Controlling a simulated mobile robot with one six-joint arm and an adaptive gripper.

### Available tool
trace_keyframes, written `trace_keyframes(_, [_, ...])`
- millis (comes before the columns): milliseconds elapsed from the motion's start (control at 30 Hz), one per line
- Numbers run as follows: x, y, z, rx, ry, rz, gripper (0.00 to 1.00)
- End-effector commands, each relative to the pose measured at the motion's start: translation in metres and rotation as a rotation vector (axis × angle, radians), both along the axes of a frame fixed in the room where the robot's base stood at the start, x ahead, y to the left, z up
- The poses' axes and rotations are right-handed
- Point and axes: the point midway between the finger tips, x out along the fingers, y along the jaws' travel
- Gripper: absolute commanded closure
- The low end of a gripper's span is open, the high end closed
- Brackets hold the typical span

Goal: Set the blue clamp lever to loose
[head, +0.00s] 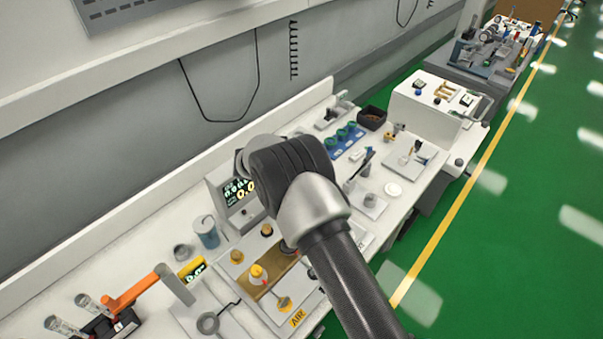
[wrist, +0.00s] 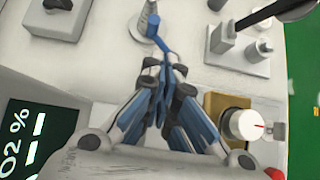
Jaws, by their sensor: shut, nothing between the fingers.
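The blue clamp lever (wrist: 157,38) shows at the top middle of the wrist view, on an upright metal post with a round pale base. Its blue arm slants down and right from the post toward my fingertips. My gripper (wrist: 163,78) is shut and empty, with its tips close to the lever's lower end. I cannot tell whether they touch it. In the head view my arm hides the gripper, and I cannot make out the lever there.
A yellow block with a white knob (wrist: 242,124) is right of my fingers. A lit display (wrist: 32,135) is at lower left. A black-handled lever on a white block (wrist: 238,45) stands at upper right. The white bench (head: 150,240) is crowded; green floor (head: 500,240) is open.

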Motion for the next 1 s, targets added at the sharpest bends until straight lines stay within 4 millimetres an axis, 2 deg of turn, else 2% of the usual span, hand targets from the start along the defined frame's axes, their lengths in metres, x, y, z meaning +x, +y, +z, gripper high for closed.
trace_keyframes(33, [-0.003,0.002,0.010,0.001,0.000,-0.001,1.00])
trace_keyframes(233, [-0.009,0.006,0.023,0.002,0.000,-0.006,1.00])
trace_keyframes(833, [-0.010,0.006,0.025,0.003,-0.001,-0.011,1.00])
trace_keyframes(933, [-0.010,-0.002,0.039,0.031,-0.015,-0.052,1.00])
trace_keyframes(1000, [-0.012,-0.014,0.059,0.077,-0.034,-0.118,1.00])
